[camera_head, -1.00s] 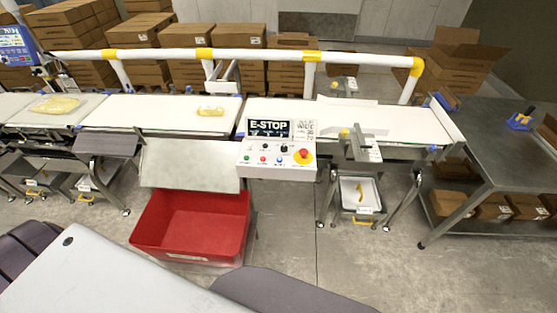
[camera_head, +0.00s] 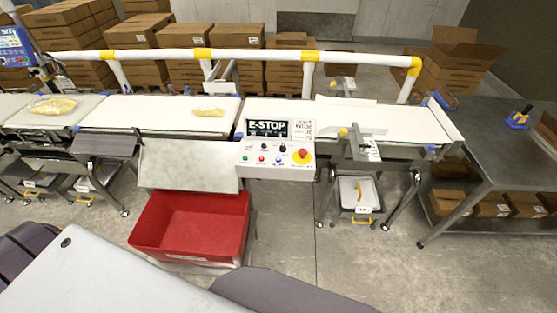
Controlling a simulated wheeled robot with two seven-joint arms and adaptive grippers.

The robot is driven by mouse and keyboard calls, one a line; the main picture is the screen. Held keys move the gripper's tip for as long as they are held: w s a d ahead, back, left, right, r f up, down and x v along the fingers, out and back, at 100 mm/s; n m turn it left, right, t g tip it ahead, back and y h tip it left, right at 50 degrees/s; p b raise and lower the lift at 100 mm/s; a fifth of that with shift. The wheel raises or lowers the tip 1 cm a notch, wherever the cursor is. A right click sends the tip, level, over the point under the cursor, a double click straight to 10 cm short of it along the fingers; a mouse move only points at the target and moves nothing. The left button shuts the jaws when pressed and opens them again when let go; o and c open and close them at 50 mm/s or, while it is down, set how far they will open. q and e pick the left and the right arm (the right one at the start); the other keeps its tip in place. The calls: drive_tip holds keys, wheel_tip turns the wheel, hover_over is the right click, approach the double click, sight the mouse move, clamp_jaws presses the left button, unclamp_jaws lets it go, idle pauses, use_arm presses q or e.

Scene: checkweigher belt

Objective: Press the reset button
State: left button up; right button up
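A white control box (camera_head: 255,173) stands at the front edge of the conveyor, near the middle of the view. Its front face carries a row of small buttons: a green one (camera_head: 245,159), a red one (camera_head: 262,160) and a blue one (camera_head: 278,160). A large red emergency stop knob on a yellow base (camera_head: 302,156) is at the right. Dark switches sit above the row. A sign (camera_head: 268,127) reading E-STOP stands behind. The button labels are too small to read. Neither of my grippers is in view.
A red bin (camera_head: 190,253) stands on the floor below the conveyor (camera_head: 160,113). Yellowish bags (camera_head: 53,106) lie on the belt. A white and yellow rail (camera_head: 255,55) runs behind it. A steel table (camera_head: 490,140) stands at the right. The floor in front of the box is clear.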

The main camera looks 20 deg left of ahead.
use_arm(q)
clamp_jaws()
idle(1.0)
